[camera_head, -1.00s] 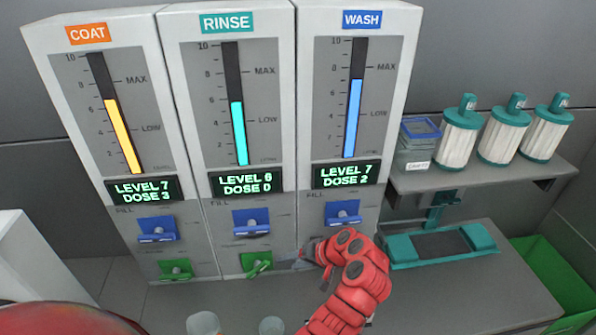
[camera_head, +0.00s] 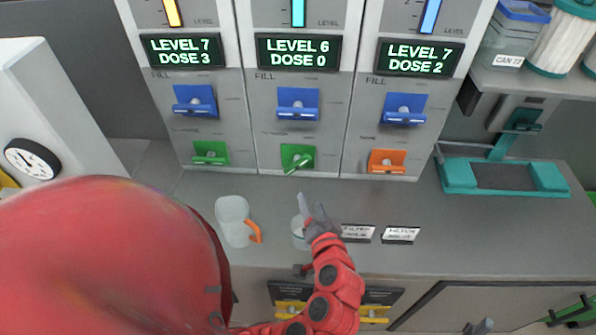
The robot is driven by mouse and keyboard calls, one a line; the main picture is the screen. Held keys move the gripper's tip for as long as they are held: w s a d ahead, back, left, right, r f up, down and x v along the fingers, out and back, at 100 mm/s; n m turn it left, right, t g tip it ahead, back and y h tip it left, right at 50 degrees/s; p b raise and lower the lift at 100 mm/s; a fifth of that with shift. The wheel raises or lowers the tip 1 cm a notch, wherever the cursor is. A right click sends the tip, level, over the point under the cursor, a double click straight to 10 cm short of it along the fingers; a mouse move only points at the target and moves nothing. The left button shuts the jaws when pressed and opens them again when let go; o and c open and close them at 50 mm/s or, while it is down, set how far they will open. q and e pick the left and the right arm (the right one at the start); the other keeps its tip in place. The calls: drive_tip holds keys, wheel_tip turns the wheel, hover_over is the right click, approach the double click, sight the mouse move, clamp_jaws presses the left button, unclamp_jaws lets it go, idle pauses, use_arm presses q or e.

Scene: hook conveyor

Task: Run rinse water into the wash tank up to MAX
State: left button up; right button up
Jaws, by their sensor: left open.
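The wash column's display (camera_head: 420,58) reads LEVEL 7, DOSE 2. Only the lower end of its blue gauge (camera_head: 430,15) shows; its MAX mark is out of view. Below are a blue fill lever (camera_head: 404,108) and an orange lever (camera_head: 387,161). The rinse column's display (camera_head: 299,52) reads LEVEL 6, DOSE 0, above a blue lever (camera_head: 298,103) and a tilted green lever (camera_head: 297,157). My left gripper (camera_head: 311,208) is open, below the rinse levers and overlapping a small clear vessel (camera_head: 299,235); contact cannot be told.
A clear jug (camera_head: 232,221) with an orange handle stands left of the gripper. Two labels (camera_head: 400,235) lie on the counter to its right. The coat column's display (camera_head: 184,50) reads LEVEL 7, DOSE 3. A teal-framed tray (camera_head: 503,177) sits at right.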

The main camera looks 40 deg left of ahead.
sight(297, 167)
use_arm(q)
drive_tip(key=x, duration=1.7)
clamp_jaws()
